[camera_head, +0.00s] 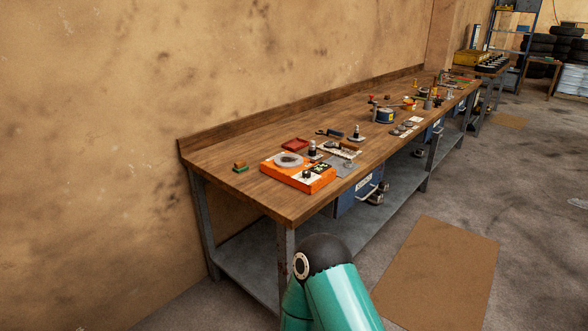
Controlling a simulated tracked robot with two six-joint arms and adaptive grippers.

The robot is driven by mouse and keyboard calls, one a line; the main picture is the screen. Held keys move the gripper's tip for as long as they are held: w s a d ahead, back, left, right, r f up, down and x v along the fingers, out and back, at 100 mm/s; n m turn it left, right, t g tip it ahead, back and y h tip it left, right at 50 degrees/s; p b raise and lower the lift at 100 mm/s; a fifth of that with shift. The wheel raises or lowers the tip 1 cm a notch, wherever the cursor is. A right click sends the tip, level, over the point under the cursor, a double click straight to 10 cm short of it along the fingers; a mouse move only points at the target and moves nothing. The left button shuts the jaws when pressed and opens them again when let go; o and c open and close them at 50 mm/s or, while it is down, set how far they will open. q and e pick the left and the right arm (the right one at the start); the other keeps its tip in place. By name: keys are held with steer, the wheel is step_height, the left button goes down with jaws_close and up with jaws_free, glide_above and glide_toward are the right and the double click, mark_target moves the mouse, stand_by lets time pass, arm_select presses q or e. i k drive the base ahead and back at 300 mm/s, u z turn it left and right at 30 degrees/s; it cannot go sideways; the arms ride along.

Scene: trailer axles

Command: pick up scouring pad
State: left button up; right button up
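A small block with a green lower layer and a brown top (240,167) lies on the left end of the wooden workbench (265,200). It looks like the scouring pad, but it is too small to be sure. Nothing touches it. A teal link of my own arm with a dark rounded joint shows at the bottom, in front of the bench. Neither of my grippers is in view.
An orange device with a round plate (297,181) sits right of the block. A red tray (294,144) lies behind it. Tools and a blue can (384,116) stand farther along. A brown mat (440,275) covers floor right of the bench. Tires (537,45) stand far back.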

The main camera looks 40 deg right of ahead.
mark_target(240, 167)
steer(key=z, duration=0.35)
steer(key=k, duration=0.6)
steer(key=z, duration=0.25)
steer(key=i, duration=1.65)
steer(key=u, duration=0.35)
